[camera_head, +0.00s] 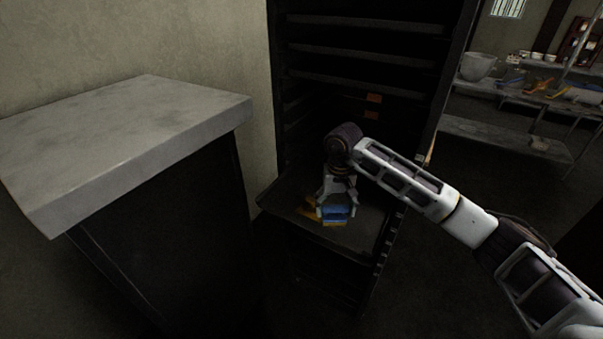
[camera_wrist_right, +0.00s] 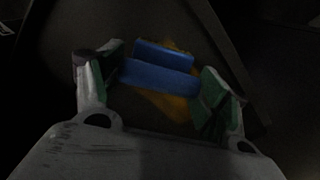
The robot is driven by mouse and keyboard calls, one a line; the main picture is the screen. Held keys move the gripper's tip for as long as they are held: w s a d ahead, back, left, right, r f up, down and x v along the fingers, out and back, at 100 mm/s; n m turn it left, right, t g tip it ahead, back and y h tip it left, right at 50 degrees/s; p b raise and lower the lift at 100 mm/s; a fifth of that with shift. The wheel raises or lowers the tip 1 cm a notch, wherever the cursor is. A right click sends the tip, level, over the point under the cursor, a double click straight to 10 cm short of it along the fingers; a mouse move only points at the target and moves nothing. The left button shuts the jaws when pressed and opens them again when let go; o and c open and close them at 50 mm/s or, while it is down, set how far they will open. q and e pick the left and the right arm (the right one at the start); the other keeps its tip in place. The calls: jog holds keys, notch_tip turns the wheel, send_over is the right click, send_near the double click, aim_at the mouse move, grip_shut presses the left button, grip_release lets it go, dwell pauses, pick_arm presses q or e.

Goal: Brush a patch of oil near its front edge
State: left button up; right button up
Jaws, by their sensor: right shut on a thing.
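My right gripper (camera_head: 335,202) reaches down into the dark rack and is shut on a blue block-like brush (camera_head: 335,213). In the right wrist view the blue brush (camera_wrist_right: 160,72) lies between the green-padded fingers of the gripper (camera_wrist_right: 160,82). The brush is over a dark tray (camera_head: 362,236) that sticks out of the rack. A yellow-orange patch of oil (camera_head: 308,211) shows on the tray beside and partly under the brush, and also in the right wrist view (camera_wrist_right: 170,106). Whether the brush touches the tray is unclear. My left gripper is out of view.
The dark rack (camera_head: 360,60) has several shelf levels above the tray. A grey-topped counter (camera_head: 130,140) stands close on the left. Shelves with bowls (camera_head: 478,66) and other items stand at the back right. The floor between is dark and looks clear.

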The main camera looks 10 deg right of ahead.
jog(key=shift+s+d, duration=0.5)
jog(key=shift+d, duration=0.15)
jog(key=shift+s+d, duration=0.1)
jog(key=shift+d, duration=0.15)
jog(key=shift+w+p, duration=0.3)
jog(key=shift+w, duration=0.3)
jog(key=shift+d, duration=0.25)
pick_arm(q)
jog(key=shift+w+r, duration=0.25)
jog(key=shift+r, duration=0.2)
pick_arm(e)
jog(key=shift+w, duration=0.1)
